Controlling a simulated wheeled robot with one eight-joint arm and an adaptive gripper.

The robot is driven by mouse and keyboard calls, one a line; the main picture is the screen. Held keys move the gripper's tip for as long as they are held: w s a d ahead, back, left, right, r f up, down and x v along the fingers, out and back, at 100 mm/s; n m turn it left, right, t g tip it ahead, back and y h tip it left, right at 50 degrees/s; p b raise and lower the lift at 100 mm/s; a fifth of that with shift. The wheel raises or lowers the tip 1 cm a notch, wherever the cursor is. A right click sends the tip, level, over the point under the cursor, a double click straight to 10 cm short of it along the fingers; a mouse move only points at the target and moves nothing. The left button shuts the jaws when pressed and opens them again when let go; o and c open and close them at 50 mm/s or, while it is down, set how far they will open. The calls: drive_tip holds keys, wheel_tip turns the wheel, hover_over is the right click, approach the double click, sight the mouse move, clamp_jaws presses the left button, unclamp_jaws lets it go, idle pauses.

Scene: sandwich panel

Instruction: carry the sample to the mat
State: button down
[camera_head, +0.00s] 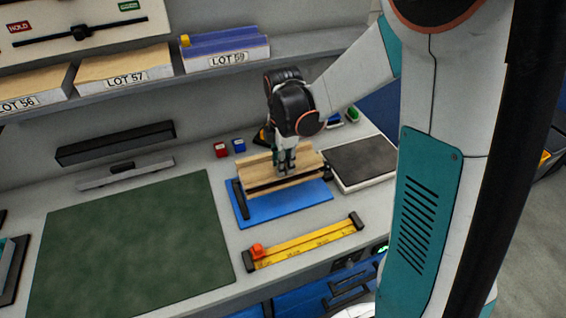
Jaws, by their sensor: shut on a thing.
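The sample looks like a light wood panel (258,173) with a dark band along its front edge. It is at or just above a blue board (270,212), right of centre on the bench. I cannot tell whether it touches the board. My gripper (287,169) points down at the panel's middle and is shut on it; the fingertips are small and partly hidden. A large dark green mat (125,240) lies flat and bare on the bench to the left of the blue board.
A black bar (241,203) stands at the blue board's left edge. A yellow ruler (305,243) with a red slider lies in front. A grey-topped plate (362,162) is to the right. Small red (221,150) and blue (239,146) blocks sit behind. A lot shelf (180,81) overhangs the back.

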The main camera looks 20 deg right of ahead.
drive_tip(key=a, duration=1.2)
drive_tip(key=shift+s+b, duration=0.3)
drive_tip(key=shift+s, duration=0.05)
idle(0.6)
drive_tip(key=a, duration=1.2)
drive_tip(key=shift+s+b, duration=0.35)
idle(0.8)
drive_tip(key=shift+r, duration=0.1)
drive_tip(key=a, duration=1.2)
drive_tip(key=shift+s, duration=0.3)
idle(0.7)
